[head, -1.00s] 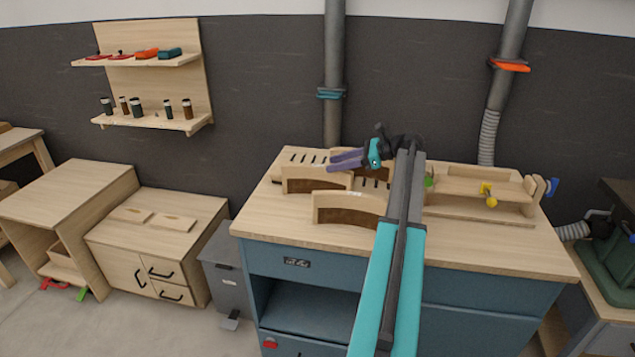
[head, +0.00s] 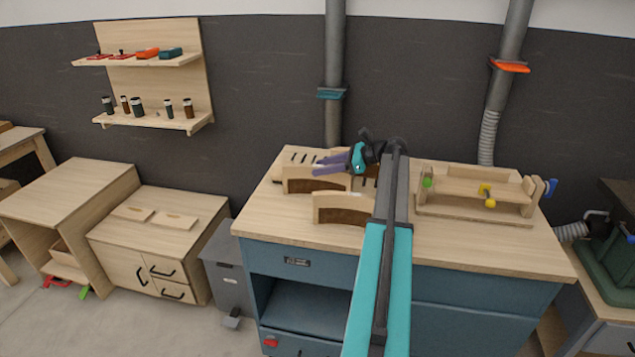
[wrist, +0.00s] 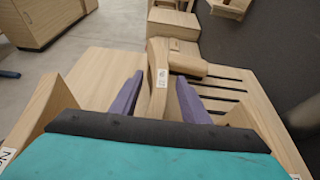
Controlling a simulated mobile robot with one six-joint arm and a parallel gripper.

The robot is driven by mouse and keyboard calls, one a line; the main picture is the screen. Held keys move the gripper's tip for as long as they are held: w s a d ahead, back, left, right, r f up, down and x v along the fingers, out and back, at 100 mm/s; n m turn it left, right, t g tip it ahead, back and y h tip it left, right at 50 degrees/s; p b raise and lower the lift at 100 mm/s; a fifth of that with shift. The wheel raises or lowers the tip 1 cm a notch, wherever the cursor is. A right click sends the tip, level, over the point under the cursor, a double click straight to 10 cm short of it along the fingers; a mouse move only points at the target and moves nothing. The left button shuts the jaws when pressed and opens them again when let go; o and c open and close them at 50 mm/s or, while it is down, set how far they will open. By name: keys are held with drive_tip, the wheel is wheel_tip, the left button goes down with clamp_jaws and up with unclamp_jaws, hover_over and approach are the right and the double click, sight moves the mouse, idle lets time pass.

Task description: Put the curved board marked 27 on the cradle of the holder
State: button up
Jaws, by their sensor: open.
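My gripper (head: 330,164) is over the back left of the bench, its purple fingers open. In the wrist view a pale curved board (wrist: 157,95) with a small white label stands on edge, in line with the gap between my fingers, one finger to each side. I cannot read its label surely as 27, nor tell its height relative to the fingertips. In the head view, curved boards stand at the rear (head: 300,186) and front (head: 335,215); my arm hides part of the front one. The wooden holder (head: 475,213) stands at the bench's right, with green, yellow and blue parts.
In the wrist view other boards stand left (wrist: 45,110) and right (wrist: 250,122) of my gripper. A slotted rack (head: 298,156) is at the bench's back left. The bench top (head: 480,250) is clear in front of the holder. Pipes run up the wall behind.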

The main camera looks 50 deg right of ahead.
idle(0.3)
clamp_jaws()
idle(1.3)
